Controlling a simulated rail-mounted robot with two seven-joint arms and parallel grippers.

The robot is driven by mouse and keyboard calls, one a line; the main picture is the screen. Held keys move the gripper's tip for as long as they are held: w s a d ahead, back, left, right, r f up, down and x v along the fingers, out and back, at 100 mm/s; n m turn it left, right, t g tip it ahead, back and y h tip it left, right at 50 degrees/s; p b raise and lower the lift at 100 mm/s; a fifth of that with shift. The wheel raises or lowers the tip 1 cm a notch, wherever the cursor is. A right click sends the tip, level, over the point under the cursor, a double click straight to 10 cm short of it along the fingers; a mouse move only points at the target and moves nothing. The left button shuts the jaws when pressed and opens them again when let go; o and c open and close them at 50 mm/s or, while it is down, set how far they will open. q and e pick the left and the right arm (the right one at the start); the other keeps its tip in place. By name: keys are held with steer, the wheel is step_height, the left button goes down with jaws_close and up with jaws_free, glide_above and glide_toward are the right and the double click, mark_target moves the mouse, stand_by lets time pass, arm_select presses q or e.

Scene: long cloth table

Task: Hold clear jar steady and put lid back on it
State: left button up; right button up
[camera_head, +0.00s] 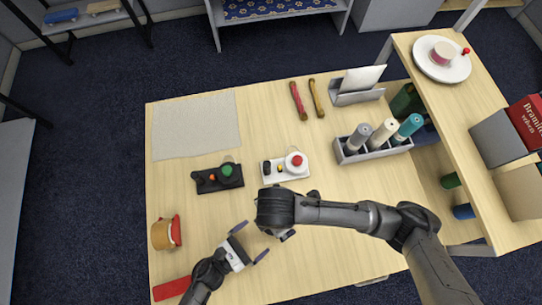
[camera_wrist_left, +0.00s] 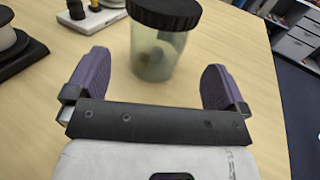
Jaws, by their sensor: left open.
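In the left wrist view a clear jar (camera_wrist_left: 158,55) stands upright on the table in front of my left gripper (camera_wrist_left: 157,72). A black ribbed lid (camera_wrist_left: 165,12) sits on its top; I cannot tell how firmly it is seated. Some contents show dimly inside. My left gripper is open, with one purple finger to each side of the jar's near side and no visible contact. In the head view my left gripper (camera_head: 251,242) is low over the table, and the jar is not clearly visible beside my right arm. My right gripper (camera_head: 286,235) is mostly hidden under its arm.
A black device (camera_head: 218,178) and a white device (camera_head: 286,167) stand behind the grippers. A tan and red object (camera_head: 166,233) and a red strip (camera_head: 171,289) lie at left. A spool rack (camera_head: 372,145) stands at right. A grey cloth (camera_head: 195,124) covers the back left.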

arm_select(q)
steer(key=shift+x, duration=3.7)
steer(key=shift+c, duration=0.2)
